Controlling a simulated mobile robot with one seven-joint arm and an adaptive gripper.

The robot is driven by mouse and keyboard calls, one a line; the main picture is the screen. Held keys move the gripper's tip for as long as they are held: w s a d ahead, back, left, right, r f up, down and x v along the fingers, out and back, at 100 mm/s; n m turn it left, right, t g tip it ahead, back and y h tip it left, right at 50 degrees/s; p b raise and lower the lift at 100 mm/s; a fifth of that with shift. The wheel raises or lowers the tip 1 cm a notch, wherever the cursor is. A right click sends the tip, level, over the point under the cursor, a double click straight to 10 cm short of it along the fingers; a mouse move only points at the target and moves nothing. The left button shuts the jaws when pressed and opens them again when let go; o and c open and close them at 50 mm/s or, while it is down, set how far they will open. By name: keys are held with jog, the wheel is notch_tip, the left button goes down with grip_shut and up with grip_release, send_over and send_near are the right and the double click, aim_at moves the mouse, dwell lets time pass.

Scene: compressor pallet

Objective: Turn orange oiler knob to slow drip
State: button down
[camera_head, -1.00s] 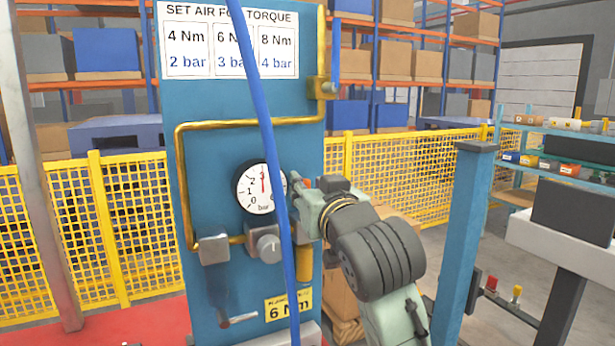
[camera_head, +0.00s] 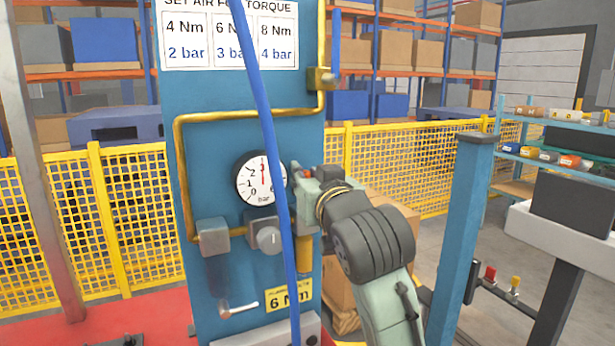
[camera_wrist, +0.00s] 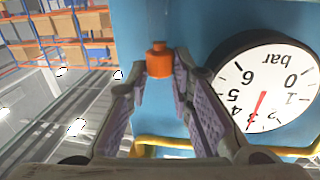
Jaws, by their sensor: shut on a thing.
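The orange oiler knob (camera_wrist: 159,62) shows in the wrist view in front of the blue panel. It sits between the tips of my gripper (camera_wrist: 160,72), which is shut on it. In the head view my gripper (camera_head: 304,180) is at the right side of the panel, just right of the pressure gauge (camera_head: 260,178). The knob is mostly hidden there by my gripper and the blue hose. The oiler's drip cannot be made out.
The gauge (camera_wrist: 265,90) appears upside down close right of my gripper in the wrist view. A blue hose (camera_head: 265,130) crosses the panel (camera_head: 235,95). A grey regulator knob (camera_head: 267,238) is below the gauge. A blue post (camera_head: 462,230) stands right of my arm.

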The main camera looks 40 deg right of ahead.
jog(key=shift+d+n+y, duration=0.1)
jog(key=shift+n+y, duration=0.2)
jog(key=shift+y, duration=0.2)
jog(key=n+y, duration=0.1)
jog(key=n+t+y, duration=0.1)
jog(key=y, duration=0.1)
jog(key=n+y, duration=0.1)
jog(key=y, duration=0.1)
jog(key=shift+s+d+n, duration=0.1)
jog(key=shift+d+n, duration=0.2)
jog(key=shift+d, duration=0.1)
jog(key=n+y, duration=0.2)
jog(key=y, duration=0.1)
jog(key=n+g+y, duration=0.1)
jog(key=n+y, duration=0.1)
jog(key=y, duration=0.1)
jog(key=d+n+y, duration=0.1)
jog(key=y, duration=0.2)
jog(key=shift+r+n+g, duration=0.1)
jog(key=shift+n+g, duration=0.3)
jog(key=shift+y, duration=0.4)
jog(key=c, duration=1.7)
grip_release()
jog(key=v, duration=1.2)
